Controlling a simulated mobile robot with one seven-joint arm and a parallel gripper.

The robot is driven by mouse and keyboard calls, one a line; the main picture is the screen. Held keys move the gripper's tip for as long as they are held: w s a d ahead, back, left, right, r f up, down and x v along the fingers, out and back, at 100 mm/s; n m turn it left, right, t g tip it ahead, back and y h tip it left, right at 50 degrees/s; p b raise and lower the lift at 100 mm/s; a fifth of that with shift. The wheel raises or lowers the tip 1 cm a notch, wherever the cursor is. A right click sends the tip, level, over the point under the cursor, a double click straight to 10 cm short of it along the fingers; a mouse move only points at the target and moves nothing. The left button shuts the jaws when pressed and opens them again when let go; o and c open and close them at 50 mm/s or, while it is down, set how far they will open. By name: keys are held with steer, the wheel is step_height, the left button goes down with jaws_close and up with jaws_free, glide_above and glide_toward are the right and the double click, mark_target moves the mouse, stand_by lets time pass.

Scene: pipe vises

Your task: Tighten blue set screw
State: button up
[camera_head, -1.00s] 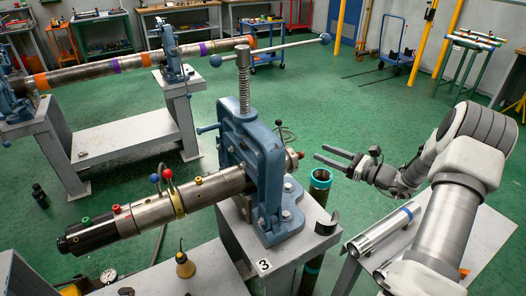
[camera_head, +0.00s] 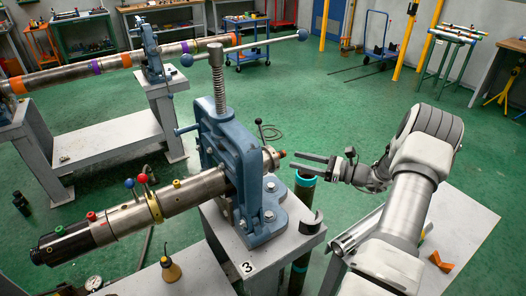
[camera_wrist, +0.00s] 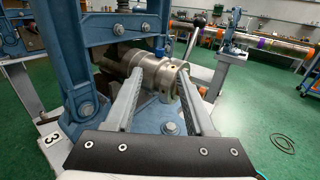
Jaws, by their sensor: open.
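The pipe (camera_head: 192,190) is clamped through the blue vise (camera_head: 245,150), and its right end sticks out beyond the vise. In the wrist view, a small blue piece (camera_wrist: 160,53), apparently the blue set screw, stands on top of the collar (camera_wrist: 160,75) at that end. In the head view I cannot make this screw out. My gripper (camera_head: 303,163) is open, just right of the pipe end. In the wrist view my gripper (camera_wrist: 162,78) has its two fingers apart, pointing at the collar, with nothing visibly held between them.
A black-knobbed lever (camera_head: 260,126) rises by the pipe end. A teal-topped green tube (camera_head: 304,180) stands below my gripper. A curved grey bracket (camera_head: 312,224) lies on the vise stand. A grey table (camera_head: 460,220) is at the right. Green floor is open behind.

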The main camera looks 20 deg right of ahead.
steer(key=x, duration=1.2)
steer(key=shift+w+a+p, duration=0.15)
steer(key=shift+p, duration=0.25)
jaws_close()
